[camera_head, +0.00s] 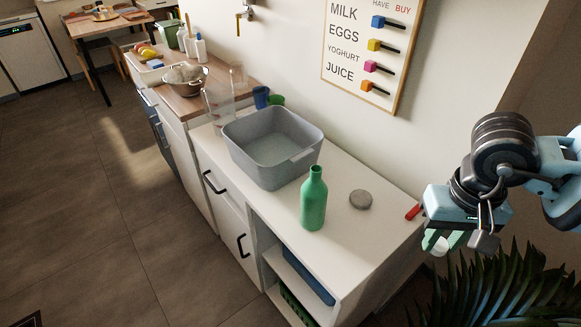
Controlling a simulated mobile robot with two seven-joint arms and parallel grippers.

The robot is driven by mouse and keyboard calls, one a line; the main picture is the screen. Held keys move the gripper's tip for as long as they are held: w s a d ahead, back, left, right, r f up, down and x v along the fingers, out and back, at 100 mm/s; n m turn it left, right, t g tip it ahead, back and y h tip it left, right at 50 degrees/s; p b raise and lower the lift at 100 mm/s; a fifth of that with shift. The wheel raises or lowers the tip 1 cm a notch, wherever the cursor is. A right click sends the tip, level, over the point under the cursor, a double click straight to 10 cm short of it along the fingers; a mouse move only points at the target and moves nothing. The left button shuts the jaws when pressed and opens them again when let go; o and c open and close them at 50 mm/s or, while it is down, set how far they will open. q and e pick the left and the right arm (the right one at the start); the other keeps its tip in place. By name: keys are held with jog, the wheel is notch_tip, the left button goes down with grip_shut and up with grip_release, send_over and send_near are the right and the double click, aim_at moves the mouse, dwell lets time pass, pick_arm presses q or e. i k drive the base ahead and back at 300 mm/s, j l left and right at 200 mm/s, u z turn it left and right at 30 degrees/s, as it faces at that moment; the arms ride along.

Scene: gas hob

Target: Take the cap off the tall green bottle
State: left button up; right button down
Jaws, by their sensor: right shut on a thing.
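The tall green bottle (313,203) stands upright on the white counter, and its neck top shows green with no separate cap on it. My right gripper (445,242) is at the right, beyond the counter's right end and well apart from the bottle. It is shut on a small white thing, which looks like the cap (440,247); the fingers partly hide it. My left gripper is not in view.
A grey basin (268,160) stands behind the bottle. A grey disc (360,199) and a red-handled thing (413,212) lie on the white counter (345,245) to the bottle's right. A leafy plant (500,295) is below my right gripper. A sign board (370,50) hangs on the wall.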

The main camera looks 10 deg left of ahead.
aim_at(314, 191)
jog(key=i+j+z, duration=0.45)
jog(key=j+z, duration=0.25)
jog(key=i+j+z, duration=0.2)
jog(key=j, duration=0.25)
